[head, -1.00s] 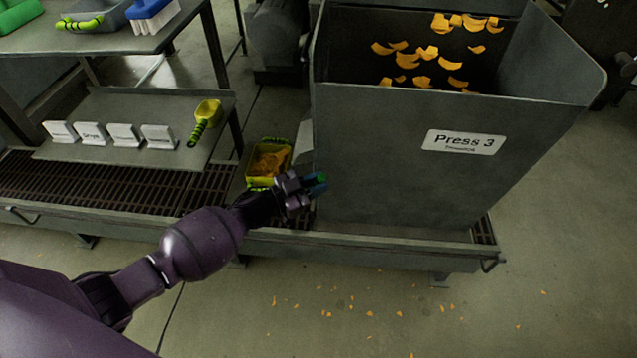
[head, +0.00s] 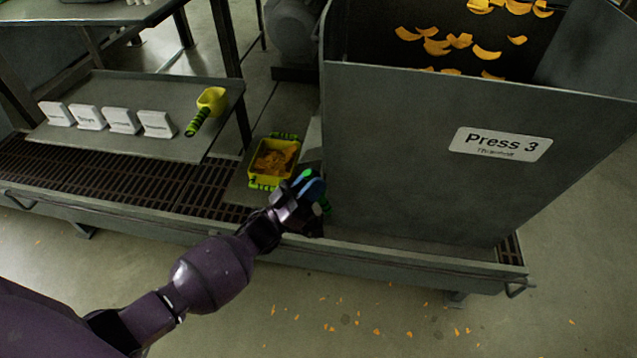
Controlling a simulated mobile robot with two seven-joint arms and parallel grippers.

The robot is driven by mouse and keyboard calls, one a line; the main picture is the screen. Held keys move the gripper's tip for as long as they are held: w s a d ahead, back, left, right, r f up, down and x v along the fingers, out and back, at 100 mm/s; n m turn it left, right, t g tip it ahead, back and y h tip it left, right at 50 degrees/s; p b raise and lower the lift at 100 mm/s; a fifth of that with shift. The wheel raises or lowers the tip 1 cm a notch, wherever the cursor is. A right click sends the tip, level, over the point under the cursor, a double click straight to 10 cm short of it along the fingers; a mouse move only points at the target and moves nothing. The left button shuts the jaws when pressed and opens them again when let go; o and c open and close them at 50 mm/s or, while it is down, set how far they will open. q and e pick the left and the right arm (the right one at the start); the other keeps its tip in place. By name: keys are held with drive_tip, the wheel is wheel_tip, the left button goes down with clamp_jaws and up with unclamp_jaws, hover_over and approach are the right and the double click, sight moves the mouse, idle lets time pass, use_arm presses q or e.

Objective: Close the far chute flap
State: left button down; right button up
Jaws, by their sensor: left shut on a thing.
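The grey press labelled Press 3 (head: 420,150) stands on the bench at the right. A small grey chute piece (head: 312,147) sticks out on its left side, above the yellow bin. I cannot tell from this view which part is the far flap or how far it is open. My left gripper (head: 309,187), with blue and green at its tips, is at the lower left edge of the press. It is shut on a small green part (head: 325,206), mostly hidden by the fingers. My right gripper is not in view.
A yellow bin (head: 252,178) of orange pieces stands just left of the gripper. A tray (head: 180,88) with white label blocks and a yellow scoop (head: 212,99) lies at the left. Orange scraps lie on the floor in front.

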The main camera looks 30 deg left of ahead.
use_arm(q)
drive_tip(key=shift+s+a+f+n+t+y, duration=0.1)
drive_tip(key=shift+f+n+t+y, duration=0.05)
drive_tip(key=shift+n+t+y, duration=0.55)
drive_tip(key=shift+h, duration=0.3)
drive_tip(key=c, duration=1)
unclamp_jaws()
drive_tip(key=v, duration=1)
drive_tip(key=shift+s+a+f+b, duration=0.2)
drive_tip(key=shift+b, duration=0.2)
